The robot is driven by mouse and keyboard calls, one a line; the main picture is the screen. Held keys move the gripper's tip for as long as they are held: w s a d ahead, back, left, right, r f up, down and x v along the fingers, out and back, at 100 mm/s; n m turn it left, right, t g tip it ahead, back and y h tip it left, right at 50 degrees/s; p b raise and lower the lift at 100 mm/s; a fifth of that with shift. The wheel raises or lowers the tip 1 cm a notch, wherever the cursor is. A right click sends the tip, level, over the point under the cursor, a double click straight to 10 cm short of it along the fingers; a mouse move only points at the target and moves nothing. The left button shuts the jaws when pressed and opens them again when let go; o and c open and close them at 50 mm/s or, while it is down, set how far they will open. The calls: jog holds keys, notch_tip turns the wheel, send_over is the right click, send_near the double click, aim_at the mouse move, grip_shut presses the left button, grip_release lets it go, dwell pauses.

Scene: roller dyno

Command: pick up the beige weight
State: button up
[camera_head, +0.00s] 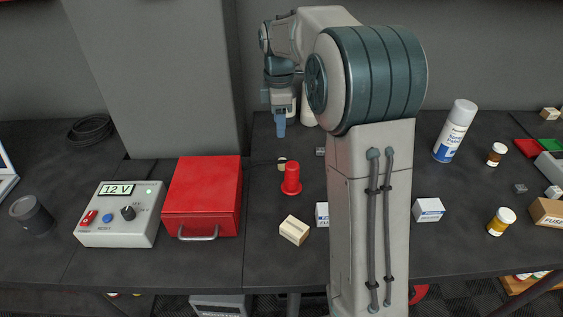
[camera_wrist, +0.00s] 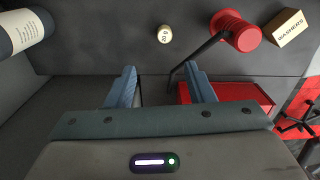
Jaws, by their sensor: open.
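The beige weight (camera_wrist: 164,34) is a small round piece with dark markings on its top. In the wrist view it lies on the dark bench, beyond my fingertips and close to midway between them. In the head view the beige weight (camera_head: 283,162) is a small pale shape just behind the red knobbed piece. My gripper (camera_wrist: 160,75) is open, with two blue fingers apart and nothing between them. In the head view my gripper (camera_head: 280,124) hangs pointing down, above and behind the weight.
A red knobbed piece (camera_head: 291,178) stands in front of the weight. A washers box (camera_head: 294,230) and a red metal box (camera_head: 201,196) are nearer the front. A white-labelled cylinder (camera_wrist: 22,32) shows at the wrist view's upper left. My arm hides part of the bench.

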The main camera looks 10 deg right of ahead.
send_over(282, 160)
jog(key=f, duration=0.7)
jog(key=shift+w+a+f, duration=0.15)
jog(key=shift+w+a, duration=0.1)
jog(key=shift+w, duration=0.15)
jog(key=f, duration=0.3)
jog(key=s+f+p, duration=0.1)
jog(key=shift+d+f, duration=0.25)
jog(key=shift+d, duration=0.05)
jog(key=shift+w+f, duration=0.1)
jog(key=shift+f, duration=0.45)
jog(key=c, duration=1.1)
